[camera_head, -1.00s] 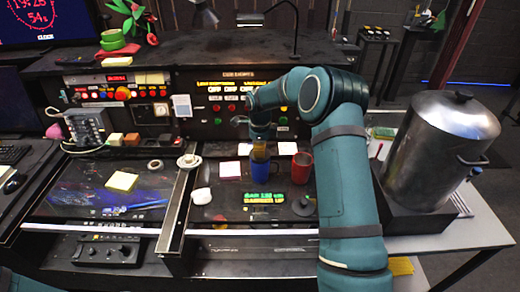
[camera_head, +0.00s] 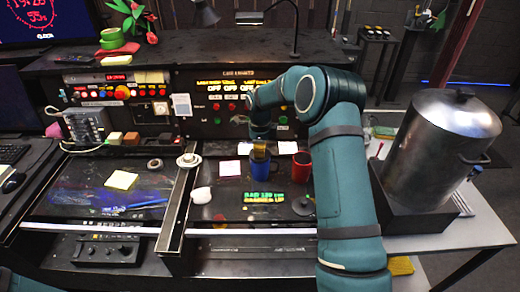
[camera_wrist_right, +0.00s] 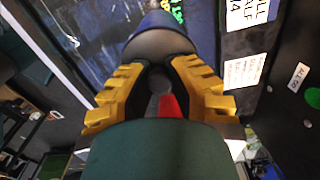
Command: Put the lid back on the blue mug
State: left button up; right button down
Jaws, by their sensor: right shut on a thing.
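The blue mug (camera_head: 259,168) stands on the right-hand console panel, left of the red mug. My right gripper (camera_head: 259,151) is directly above it, fingers pointing down. In the right wrist view, the yellow fingers (camera_wrist_right: 160,82) are shut on the dark knob of a grey lid (camera_wrist_right: 160,43). Blue of the mug (camera_wrist_right: 160,20) shows just beyond the lid. The fingers hide part of the lid, and I cannot tell whether it touches the rim. My left gripper is out of view.
The red mug (camera_head: 302,165) stands close on the right. A dark round object with a knob (camera_head: 303,205) lies in front of it. A white knobbed piece (camera_head: 189,160) sits on the rail to the left. A large metal pot (camera_head: 440,145) stands at far right.

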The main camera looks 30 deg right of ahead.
jog(key=shift+c, duration=1.7)
grip_release()
jog(key=shift+r+p, duration=2.05)
jog(key=shift+r, duration=1.5)
grip_shut()
jog(key=shift+f, duration=0.3)
